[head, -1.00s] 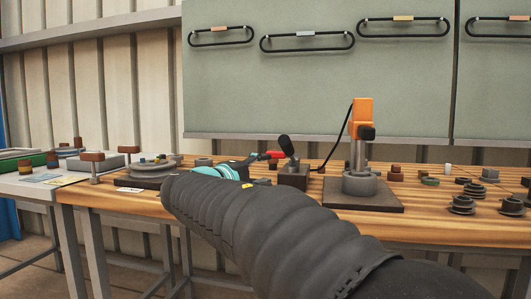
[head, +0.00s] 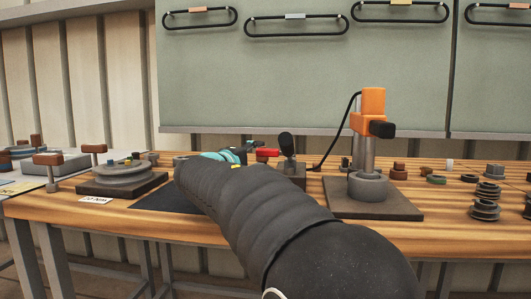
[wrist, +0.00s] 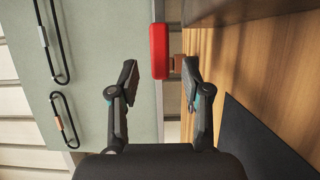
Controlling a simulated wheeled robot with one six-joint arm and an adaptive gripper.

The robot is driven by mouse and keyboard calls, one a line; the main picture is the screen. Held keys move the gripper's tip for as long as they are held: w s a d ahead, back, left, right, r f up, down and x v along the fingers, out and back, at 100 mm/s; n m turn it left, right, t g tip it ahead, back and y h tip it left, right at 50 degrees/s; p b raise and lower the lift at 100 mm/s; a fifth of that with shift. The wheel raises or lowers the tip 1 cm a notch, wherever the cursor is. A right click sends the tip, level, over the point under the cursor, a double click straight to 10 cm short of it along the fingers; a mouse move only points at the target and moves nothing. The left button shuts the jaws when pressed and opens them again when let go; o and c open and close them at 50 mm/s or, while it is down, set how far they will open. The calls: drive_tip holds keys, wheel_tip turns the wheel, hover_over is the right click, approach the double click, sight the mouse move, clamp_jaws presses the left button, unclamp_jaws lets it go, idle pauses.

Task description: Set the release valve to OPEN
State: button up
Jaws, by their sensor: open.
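A red handle (head: 267,153), which looks like the release valve's, shows beside a dark block with a black lever (head: 287,144) on the workbench. In the wrist view the red handle (wrist: 159,50) lies beyond the fingertips, joined to a short brown stem (wrist: 178,64). My gripper (wrist: 159,75) is open and empty, with the handle ahead of the gap between its fingers. In the head view my gripper (head: 235,154) is just left of the handle, partly hidden by my arm. I cannot read any OPEN marking or the valve's setting.
An orange-topped press (head: 371,105) stands right of the block on a dark base. A round grey turntable (head: 122,172) sits at the left. Several small parts lie at the right of the wooden bench (head: 450,230). A green board (head: 300,85) rises behind.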

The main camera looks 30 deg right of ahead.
sight(263, 153)
drive_tip(key=shift+x, duration=2.5)
clamp_jaws()
